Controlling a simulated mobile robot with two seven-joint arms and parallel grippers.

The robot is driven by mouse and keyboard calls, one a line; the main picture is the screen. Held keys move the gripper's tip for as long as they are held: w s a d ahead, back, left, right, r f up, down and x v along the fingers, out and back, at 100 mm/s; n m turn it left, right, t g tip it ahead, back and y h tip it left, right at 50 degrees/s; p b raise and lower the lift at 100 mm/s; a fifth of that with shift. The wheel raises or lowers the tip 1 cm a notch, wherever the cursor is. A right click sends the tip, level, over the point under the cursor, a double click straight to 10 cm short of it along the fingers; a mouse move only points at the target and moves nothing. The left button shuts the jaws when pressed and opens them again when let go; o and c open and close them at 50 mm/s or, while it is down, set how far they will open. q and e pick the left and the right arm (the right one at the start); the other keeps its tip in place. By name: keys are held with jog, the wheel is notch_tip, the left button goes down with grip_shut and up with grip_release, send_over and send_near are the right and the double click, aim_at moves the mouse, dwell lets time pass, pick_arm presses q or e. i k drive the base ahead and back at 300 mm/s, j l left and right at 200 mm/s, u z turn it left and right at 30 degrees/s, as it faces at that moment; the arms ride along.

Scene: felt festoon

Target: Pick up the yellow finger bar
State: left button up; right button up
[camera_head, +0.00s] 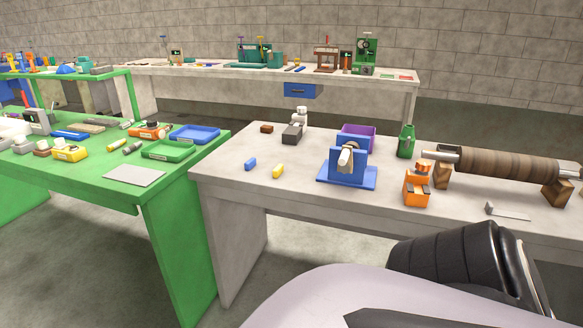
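A small yellow bar (278,171), which looks like the yellow finger bar, lies on the grey table (225,180) near its front left part. A similar small blue bar (250,163) lies just left of it, apart from it. Nothing touches or covers the yellow bar. Neither of my grippers shows; only white and black parts of my own body fill the bottom right.
Right of the bar stands a blue fixture (347,178) with a purple bin (357,137) behind it. An orange device (417,186), a green bottle-like item (406,141) and a long brown roller (505,163) are further right. A green table (60,180) stands left.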

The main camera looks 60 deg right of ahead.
aim_at(276, 172)
jog(key=z, duration=1.8)
